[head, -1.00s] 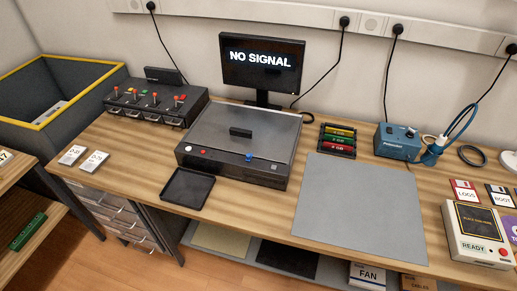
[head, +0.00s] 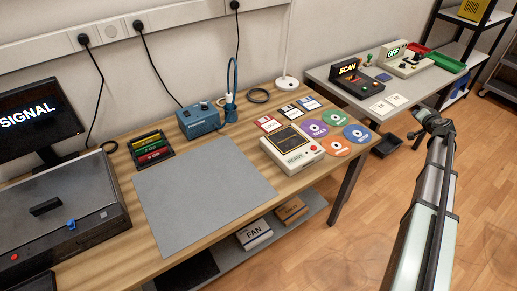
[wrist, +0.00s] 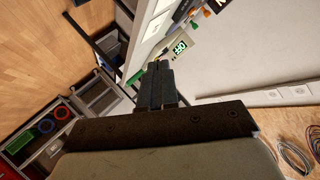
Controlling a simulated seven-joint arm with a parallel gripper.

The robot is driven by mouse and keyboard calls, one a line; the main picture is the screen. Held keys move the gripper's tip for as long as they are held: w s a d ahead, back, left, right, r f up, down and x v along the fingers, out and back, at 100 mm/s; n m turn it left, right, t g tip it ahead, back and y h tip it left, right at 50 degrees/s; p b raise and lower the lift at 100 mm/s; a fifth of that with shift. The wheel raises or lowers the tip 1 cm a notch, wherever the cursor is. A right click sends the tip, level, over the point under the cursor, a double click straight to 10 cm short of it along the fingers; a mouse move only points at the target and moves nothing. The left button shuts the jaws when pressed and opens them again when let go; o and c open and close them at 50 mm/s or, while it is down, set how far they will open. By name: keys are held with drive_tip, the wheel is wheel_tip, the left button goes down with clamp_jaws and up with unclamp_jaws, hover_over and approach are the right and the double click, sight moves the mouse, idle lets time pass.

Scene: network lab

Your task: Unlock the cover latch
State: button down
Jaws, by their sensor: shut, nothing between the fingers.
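The cover latch seems to be the blue knob (head: 71,224) on the front edge of a dark box (head: 95,240) at the far left of the head view. The box's grey cover (head: 75,195) lies flat and closed, with a black handle (head: 46,206) on top. The latch's exact position is too small to tell. My gripper (wrist: 159,70) shows in the wrist view with its fingers together and empty. My arm is at the right of the head view, far from the box. The latch is not in the wrist view.
A monitor (head: 30,118) stands behind the box. A grey mat (head: 200,185), a blue soldering station (head: 199,120), a cream READY device (head: 291,147) and discs (head: 313,128) lie to the right. A side table (head: 335,85) holds the SCAN and OFF devices. Floor is open around my arm.

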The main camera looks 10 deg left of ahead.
drive_tip(key=w+a+r+n+y, duration=0.2)
drive_tip(key=w+a+r, duration=0.3)
drive_tip(key=a, duration=0.4)
drive_tip(key=a+r+n+g+y, duration=0.2)
drive_tip(key=a+n+y, duration=0.2)
drive_tip(key=a, duration=1.6)
drive_tip(key=s+a+n+g+y, duration=0.15)
drive_tip(key=s+a, duration=0.25)
drive_tip(key=a, duration=0.7)
drive_tip(key=s+a+n+g+y, duration=0.1)
drive_tip(key=s+a+n+g, duration=0.2)
drive_tip(key=a, duration=0.8)
drive_tip(key=s+a+n+g+y, duration=0.15)
drive_tip(key=s+a, duration=0.25)
drive_tip(key=a, duration=0.7)
drive_tip(key=s+a+r+n+g+h, duration=0.2)
drive_tip(key=s+a+n+g, duration=0.45)
drive_tip(key=s+a, duration=1.65)
drive_tip(key=s+a+r+n+g+h, duration=0.1)
drive_tip(key=s+a+n, duration=0.1)
drive_tip(key=s+a, duration=0.3)
drive_tip(key=s+a+n+g+h, duration=0.2)
drive_tip(key=s+a, duration=0.3)
drive_tip(key=s, duration=0.9)
drive_tip(key=s+a+r+n+g+h, duration=0.1)
drive_tip(key=s+a+n, duration=0.2)
drive_tip(key=s, duration=0.7)
drive_tip(key=shift+s+a+r, duration=0.2)
drive_tip(key=shift+a+r, duration=0.1)
drive_tip(key=shift+a, duration=0.9)
